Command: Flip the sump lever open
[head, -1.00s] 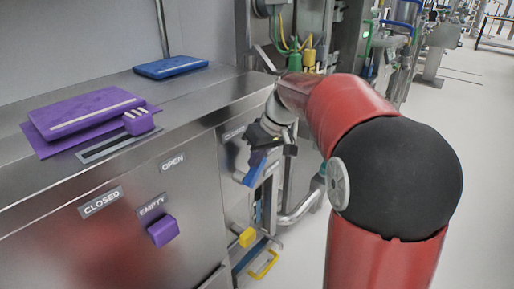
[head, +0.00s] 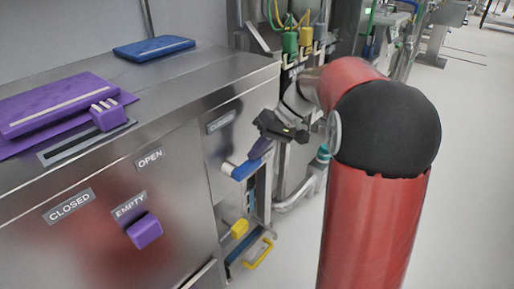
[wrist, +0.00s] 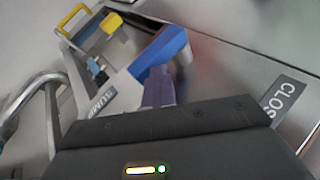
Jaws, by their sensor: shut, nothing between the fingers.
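The sump lever is a blue handle (head: 241,170) on the cabinet's side panel, below a "CLOSED" label. In the wrist view the blue handle (wrist: 165,52) sits beside a pale plate (wrist: 110,98) lettered "SUMP". My gripper (head: 262,148) is just above and to the right of the handle in the head view. Its shut, purple-looking fingers (wrist: 158,88) point at the handle in the wrist view, very close to it. I cannot tell whether they touch it. Nothing is held between them. The lever's pivot is partly hidden.
A yellow knob (head: 239,229) and a yellow pull handle (head: 257,254) lie below the lever. The steel cabinet (head: 180,190) bears a purple knob (head: 145,231); purple and blue pads lie on top. Pipes and valves stand behind my arm.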

